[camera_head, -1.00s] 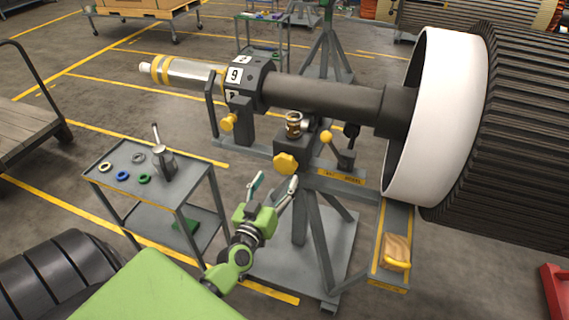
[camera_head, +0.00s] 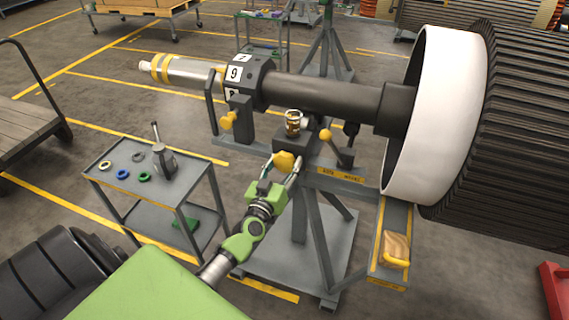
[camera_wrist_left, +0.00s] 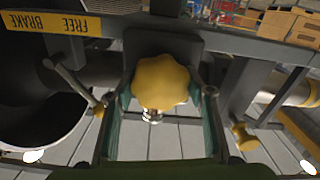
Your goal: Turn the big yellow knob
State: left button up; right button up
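The big yellow knob (camera_head: 285,161) is a lobed knob on the front of the dark block of the rotor stand, below the shaft. In the left wrist view the knob (camera_wrist_left: 160,82) is in the middle of the picture, between my two fingers. My left gripper (camera_head: 281,168) is open, with one finger on each side of the knob. In the left wrist view the gripper (camera_wrist_left: 158,95) shows gaps between the fingers and the knob's rim. I cannot tell how deep the knob sits between the fingertips. My right gripper is not in view.
A small yellow ball-ended lever (camera_head: 325,135) and a glass cup with brass (camera_head: 294,122) are close by. A smaller yellow knob (camera_head: 228,120) is left on the stand. A grey cart (camera_head: 150,180) with rings stands at left. The large rotor (camera_head: 500,130) fills the right.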

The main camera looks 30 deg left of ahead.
pick_arm(q)
jog(key=shift+n, duration=0.4)
jog(key=shift+n, duration=1)
jog(key=n, duration=0.5)
jog(key=shift+b, duration=0.3)
jog(key=n, duration=0.5)
jog(key=shift+b, duration=0.35)
jog(key=n, duration=0.4)
jog(key=shift+r+n+b, duration=0.1)
jog(key=shift+n+b, duration=0.3)
jog(key=o, duration=1.1)
